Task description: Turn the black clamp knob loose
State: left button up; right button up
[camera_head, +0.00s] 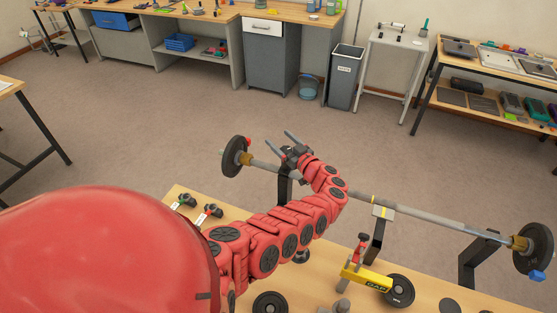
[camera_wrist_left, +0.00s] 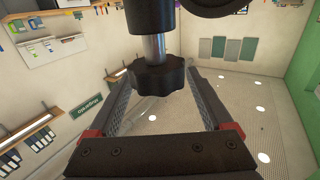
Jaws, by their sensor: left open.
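The black clamp knob (camera_wrist_left: 158,82), lobed like a star, shows in the left wrist view on a short metal shaft under a dark part. It lies between the fingers of my open left gripper (camera_wrist_left: 158,100) in that picture, with a gap on each side. In the head view my left gripper (camera_head: 289,142) is open by the left end of the barbell (camera_head: 425,215), with its fingers pointing up and left. I cannot make out the knob there. My right gripper is not in view.
The barbell has a black plate (camera_head: 235,157) at its left end and another plate (camera_head: 533,248) at its right. It rests on dark supports above a wooden table (camera_head: 430,285). A yellow tool (camera_head: 365,278) and small knobbed parts (camera_head: 212,211) lie on the table.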

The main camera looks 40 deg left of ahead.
pick_arm(q)
jog(key=s+d+r+p, duration=0.2)
jog(key=s+d+p, duration=0.4)
jog(key=s, duration=0.7)
jog(key=v, duration=0.2)
jog(key=shift+d, duration=0.4)
jog(key=shift+w+r, duration=0.1)
